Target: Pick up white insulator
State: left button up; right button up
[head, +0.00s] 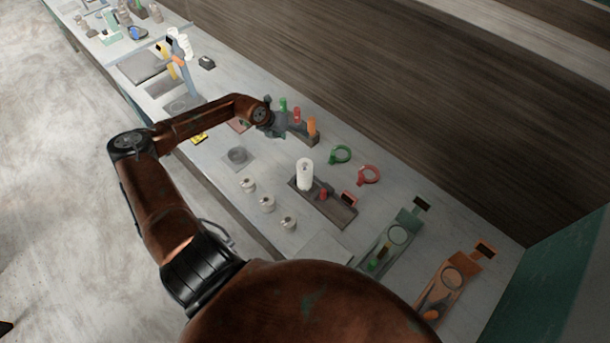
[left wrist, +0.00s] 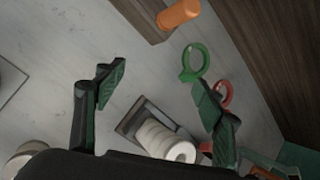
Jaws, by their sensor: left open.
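The white insulator (head: 305,174), a ribbed white cylinder, stands upright on a dark tray (head: 340,212) in the middle of the bench. In the left wrist view the insulator (left wrist: 158,140) shows low between the fingers, its lower part near my gripper body. My left gripper (head: 291,127) is open and empty, above the bench and up-left of the insulator in the head view. Its two spread fingers also show in the left wrist view (left wrist: 165,98), and they do not touch the insulator. My right gripper is not in view.
A block with green, red and orange cylinders (head: 312,125) stands close to my left gripper. Green (head: 341,154) and red (head: 369,174) rings lie right of the insulator. Small pale spools (head: 267,204) stand left of the tray. A dark wall (head: 400,110) runs behind the bench.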

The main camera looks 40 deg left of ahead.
aim_at(300, 169)
pick_arm(q)
jog(key=s+d+r+m, duration=0.1)
jog(key=d+m, duration=0.3)
jog(key=d, duration=0.3)
jog(key=s+d+m, duration=0.1)
jog(key=s, duration=0.1)
jog(key=s+d+f+m+g+p, duration=0.1)
jog(key=s, duration=0.2)
jog(key=s+d+f+m+g+p, duration=0.1)
jog(key=s, duration=0.1)
jog(key=shift+s+d+m, duration=0.3)
jog(key=shift+w+d+f, duration=0.1)
jog(key=shift+d+f, duration=0.1)
jog(key=shift+f, duration=0.4)
jog(key=shift+d+f, duration=0.15)
jog(key=shift+f, duration=0.4)
jog(key=x, duration=0.1)
jog(key=p+x, duration=0.1)
jog(key=x, duration=0.1)
jog(key=p+x, duration=0.1)
jog(key=x, duration=0.1)
jog(key=shift+w+a+f, duration=0.1)
jog(key=shift+a, duration=0.3)
jog(key=shift+f, duration=0.35)
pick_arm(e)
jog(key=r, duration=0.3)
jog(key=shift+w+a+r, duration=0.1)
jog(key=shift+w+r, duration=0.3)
